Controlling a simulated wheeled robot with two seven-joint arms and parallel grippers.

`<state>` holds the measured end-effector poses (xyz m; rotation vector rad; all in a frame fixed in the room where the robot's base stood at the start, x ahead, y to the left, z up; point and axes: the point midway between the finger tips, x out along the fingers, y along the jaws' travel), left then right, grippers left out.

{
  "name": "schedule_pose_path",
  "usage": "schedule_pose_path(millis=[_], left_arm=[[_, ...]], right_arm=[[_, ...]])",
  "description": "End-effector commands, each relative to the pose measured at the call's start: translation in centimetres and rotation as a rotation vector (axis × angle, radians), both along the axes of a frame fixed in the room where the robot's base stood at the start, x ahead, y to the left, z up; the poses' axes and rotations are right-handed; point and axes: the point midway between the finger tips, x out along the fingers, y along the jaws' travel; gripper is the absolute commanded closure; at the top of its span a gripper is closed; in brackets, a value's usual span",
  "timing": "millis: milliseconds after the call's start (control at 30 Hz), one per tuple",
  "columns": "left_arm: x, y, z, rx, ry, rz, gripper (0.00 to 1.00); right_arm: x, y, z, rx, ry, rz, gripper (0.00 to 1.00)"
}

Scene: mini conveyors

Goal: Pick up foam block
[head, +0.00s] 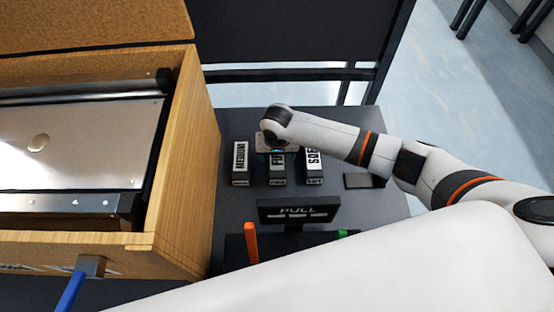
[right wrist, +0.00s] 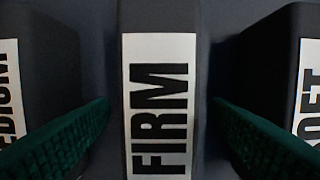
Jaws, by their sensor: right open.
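Three dark blocks with white labels stand in a row on the dark table in the head view: MEDIUM (head: 240,160) on the left, FIRM (head: 277,176) in the middle and SOFT (head: 314,163) on the right. My right gripper (head: 277,150) is over the FIRM block and partly hides it. In the right wrist view, the open green-padded fingers (right wrist: 161,104) lie on either side of the FIRM block (right wrist: 160,60), with gaps between. The MEDIUM block (right wrist: 40,75) and the SOFT block (right wrist: 275,70) are close outside the fingers. My left gripper is not in view.
A dark PULL sign (head: 298,212) stands in front of the blocks, near an orange upright piece (head: 251,243). A wooden box (head: 190,170) with a metal-topped unit borders the left. A flat dark pad (head: 364,181) lies right of the blocks.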

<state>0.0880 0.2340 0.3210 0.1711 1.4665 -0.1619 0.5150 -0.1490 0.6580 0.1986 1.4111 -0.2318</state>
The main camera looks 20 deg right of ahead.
Motion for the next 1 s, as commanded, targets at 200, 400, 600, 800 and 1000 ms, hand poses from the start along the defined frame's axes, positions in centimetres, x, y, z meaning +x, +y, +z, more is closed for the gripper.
schedule_pose_path(millis=[200,400,600,800,1000], left_arm=[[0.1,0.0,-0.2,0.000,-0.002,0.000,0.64],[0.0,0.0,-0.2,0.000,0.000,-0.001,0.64],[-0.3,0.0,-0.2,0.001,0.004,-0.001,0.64],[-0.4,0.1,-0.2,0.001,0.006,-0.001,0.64],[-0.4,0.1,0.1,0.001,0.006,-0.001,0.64]], right_arm=[[0.2,0.0,-1.0,0.001,-0.001,0.001,0.29],[0.2,0.0,-1.0,0.001,-0.001,0.001,0.41],[0.2,0.0,-1.0,0.001,-0.001,0.001,0.73],[0.2,0.0,-1.0,0.001,-0.001,0.000,0.78],[0.2,0.0,0.5,0.001,-0.002,0.001,0.78]])
